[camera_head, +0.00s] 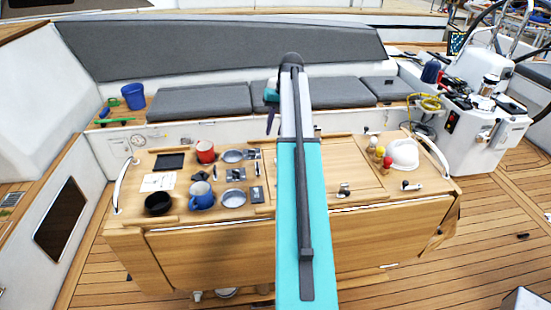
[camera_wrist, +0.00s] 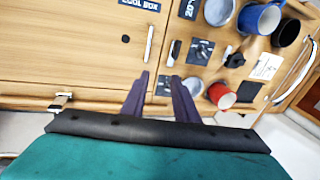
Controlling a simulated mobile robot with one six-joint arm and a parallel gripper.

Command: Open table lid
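The wooden table (camera_head: 240,245) stands ahead, its top flat and its side leaf hanging down. A flat lid panel (camera_head: 345,160) lies level in its middle, partly hidden behind my arm, with a small metal fitting (camera_head: 343,189) near its front edge. In the wrist view the panel (camera_wrist: 85,45) carries a "COOL BOX" label (camera_wrist: 140,5), a dark round spot (camera_wrist: 125,38) and a pale slim bar (camera_wrist: 148,43). My gripper (camera_wrist: 159,76) points at the tabletop beside this panel, its two dark fingers apart and nothing between them. In the head view it is mostly hidden by my arm.
Blue (camera_head: 201,195), red (camera_head: 205,152) and black (camera_head: 158,204) cups and grey dishes crowd the table's left part. A white rounded item (camera_head: 402,155) and small bottles stand right. Rails (camera_head: 122,183) rise at both ends. Grey cushions (camera_head: 200,100) line the bench behind.

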